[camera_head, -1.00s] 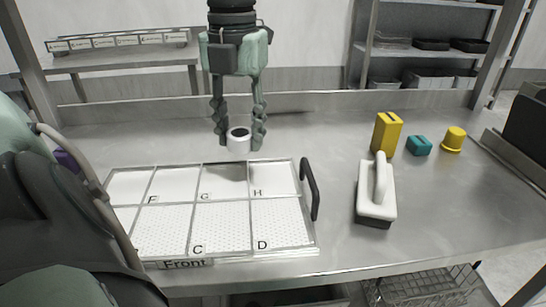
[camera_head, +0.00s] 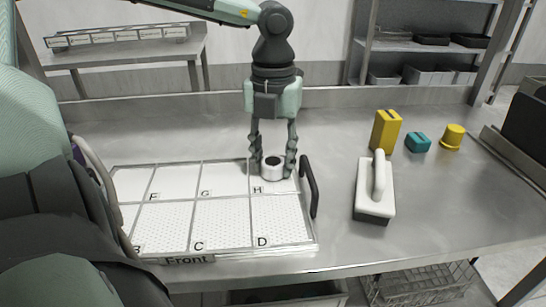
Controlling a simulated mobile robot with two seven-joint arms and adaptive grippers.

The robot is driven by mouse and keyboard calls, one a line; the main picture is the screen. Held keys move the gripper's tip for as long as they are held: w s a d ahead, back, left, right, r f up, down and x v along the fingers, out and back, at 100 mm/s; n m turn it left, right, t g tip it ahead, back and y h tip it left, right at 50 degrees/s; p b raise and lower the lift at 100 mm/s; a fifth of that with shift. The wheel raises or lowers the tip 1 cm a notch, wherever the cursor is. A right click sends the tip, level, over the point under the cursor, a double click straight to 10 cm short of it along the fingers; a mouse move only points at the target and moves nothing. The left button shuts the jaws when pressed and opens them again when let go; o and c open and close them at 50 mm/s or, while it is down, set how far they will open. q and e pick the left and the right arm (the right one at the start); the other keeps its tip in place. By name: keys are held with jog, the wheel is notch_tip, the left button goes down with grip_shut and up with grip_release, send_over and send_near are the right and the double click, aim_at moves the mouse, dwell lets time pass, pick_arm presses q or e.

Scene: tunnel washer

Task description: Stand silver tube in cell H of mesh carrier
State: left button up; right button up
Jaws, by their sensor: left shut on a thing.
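The silver tube (camera_head: 272,172), a short upright cylinder with a dark open top, is between the fingers of my left gripper (camera_head: 273,166), which is shut on it and points straight down. The mesh carrier (camera_head: 222,197) lies on the steel bench with its Front label toward me. The tube shows within the outline of cell H (camera_head: 258,182), in the back row at the right. I cannot tell whether its base touches the cell floor. The visible cells of the carrier look empty otherwise. My right gripper is not in view.
A black handle (camera_head: 309,186) rises at the carrier's right side. Farther right are a white-handled brush-like tool (camera_head: 375,190), a yellow block (camera_head: 385,131), a teal block (camera_head: 418,142) and a yellow cylinder (camera_head: 452,137). The bench behind the carrier is clear.

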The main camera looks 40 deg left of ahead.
pick_arm(q)
jog(key=shift+f, duration=0.15)
jog(key=o, duration=0.9)
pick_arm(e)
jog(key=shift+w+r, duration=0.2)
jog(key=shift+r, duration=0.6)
pick_arm(q)
jog(key=shift+r, duration=0.4)
notch_tip(320, 180, up, 12)
jog(key=shift+f, duration=0.2)
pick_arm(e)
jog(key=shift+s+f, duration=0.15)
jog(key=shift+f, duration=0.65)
